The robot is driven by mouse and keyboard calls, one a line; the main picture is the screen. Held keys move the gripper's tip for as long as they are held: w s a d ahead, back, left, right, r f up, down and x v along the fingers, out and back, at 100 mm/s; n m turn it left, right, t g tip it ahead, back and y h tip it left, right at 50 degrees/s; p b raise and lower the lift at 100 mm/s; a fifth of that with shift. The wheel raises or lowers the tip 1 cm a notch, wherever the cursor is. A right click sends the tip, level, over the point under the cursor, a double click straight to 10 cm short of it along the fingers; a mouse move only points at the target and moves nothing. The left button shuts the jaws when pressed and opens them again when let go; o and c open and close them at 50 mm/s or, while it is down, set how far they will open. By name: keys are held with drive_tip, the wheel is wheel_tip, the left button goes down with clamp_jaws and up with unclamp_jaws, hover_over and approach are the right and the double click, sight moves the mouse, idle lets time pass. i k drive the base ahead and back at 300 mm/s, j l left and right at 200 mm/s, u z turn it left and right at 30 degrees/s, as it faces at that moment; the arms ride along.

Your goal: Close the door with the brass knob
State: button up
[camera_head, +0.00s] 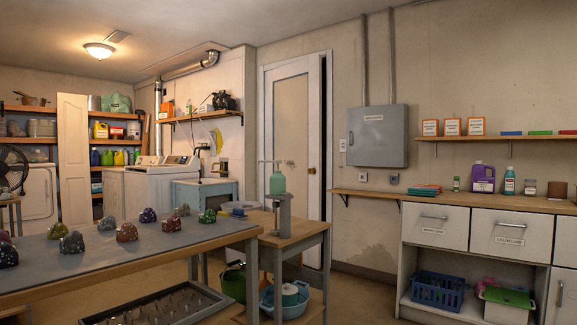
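A pale panelled door (297,112) stands in a white frame in the back wall, right of the washing machines. It looks slightly ajar, with a narrow dark gap (325,110) along its right side. A small brass-coloured piece (312,170) shows near its right edge; it is too small to tell whether this is the knob or latch hardware. My gripper is not in view.
A small wooden-topped table (300,236) stands before the door, with tubs beneath. A long table (150,262) with several speckled lumps fills the left front. A counter (450,200) with drawers is right. Some floor (365,300) is clear between.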

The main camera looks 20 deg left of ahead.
sight(293, 120)
drive_tip(key=i+u, duration=0.15)
drive_tip(key=i, duration=0.3)
drive_tip(key=i+l+u, duration=0.2)
drive_tip(key=i, duration=0.75)
drive_tip(key=i+j+z, duration=0.15)
drive_tip(key=i, duration=0.3)
drive_tip(key=i+j, duration=0.1)
drive_tip(key=i, duration=0.4)
drive_tip(key=i+j+z, duration=0.15)
drive_tip(key=i, duration=0.35)
drive_tip(key=i+l+z, duration=0.1)
drive_tip(key=i+z, duration=0.15)
drive_tip(key=i, duration=0.85)
drive_tip(key=i+j+u, duration=0.1)
drive_tip(key=i+u, duration=0.4)
drive_tip(key=i+l+u, duration=0.1)
drive_tip(key=i+u, duration=0.4)
drive_tip(key=i+j+u, duration=0.25)
drive_tip(key=i, duration=0.7)
drive_tip(key=l, duration=0.15)
